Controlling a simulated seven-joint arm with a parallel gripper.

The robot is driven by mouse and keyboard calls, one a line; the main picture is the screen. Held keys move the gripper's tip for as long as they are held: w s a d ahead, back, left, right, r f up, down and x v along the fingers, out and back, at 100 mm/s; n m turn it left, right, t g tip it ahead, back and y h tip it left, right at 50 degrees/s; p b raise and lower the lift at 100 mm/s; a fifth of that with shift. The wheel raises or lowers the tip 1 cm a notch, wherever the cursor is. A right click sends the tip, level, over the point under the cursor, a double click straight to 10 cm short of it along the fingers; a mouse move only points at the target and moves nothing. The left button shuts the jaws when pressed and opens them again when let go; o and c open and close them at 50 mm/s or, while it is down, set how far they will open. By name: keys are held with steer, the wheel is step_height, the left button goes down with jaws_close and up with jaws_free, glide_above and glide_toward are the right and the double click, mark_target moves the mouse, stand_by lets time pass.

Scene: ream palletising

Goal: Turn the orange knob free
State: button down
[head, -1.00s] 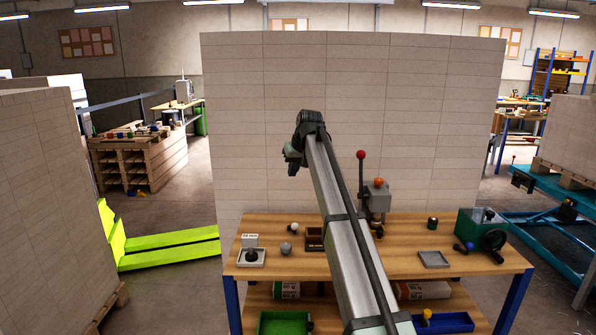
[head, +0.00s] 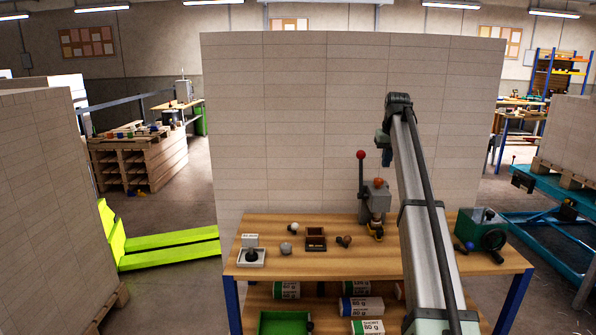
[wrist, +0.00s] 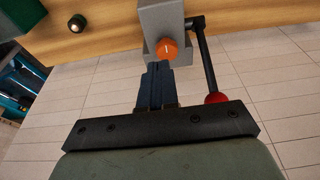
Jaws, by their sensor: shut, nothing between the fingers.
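The orange knob (wrist: 168,49) sits on a grey press-like block (wrist: 160,20) in the wrist view. It also shows in the head view (head: 378,182), on top of the grey device (head: 376,201) at the back of the wooden bench. My gripper (wrist: 158,66) is shut and empty, and its fingertips appear just short of the knob in the wrist view; whether they touch it I cannot tell. In the head view the gripper's fingers are mostly hidden behind my wrist. A dark lever with a red ball (wrist: 216,98) stands beside the device; its ball shows in the head view (head: 361,154).
The bench (head: 330,262) holds a green device with a handwheel (head: 482,232) at right, a brown tray (head: 316,239) and a white tray (head: 250,258) at left. A tall pale stack (head: 290,120) stands behind. The front middle is clear.

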mark_target(378, 183)
steer(key=shift+s+d+f, duration=0.1)
steer(key=shift+f, duration=1.5)
steer(key=shift+d+f, duration=0.1)
steer(key=shift+f, duration=1.45)
steer(key=shift+s+f, duration=0.1)
steer(key=shift+f, duration=0.3)
steer(key=shift+f, duration=0.15)
steer(key=shift+s+a, duration=0.15)
steer(key=shift+a, duration=0.4)
steer(key=shift+w+a+f, duration=0.1)
steer(key=shift+w+a, duration=0.05)
steer(key=shift+w, duration=0.05)
steer(key=shift+a+r, duration=0.2)
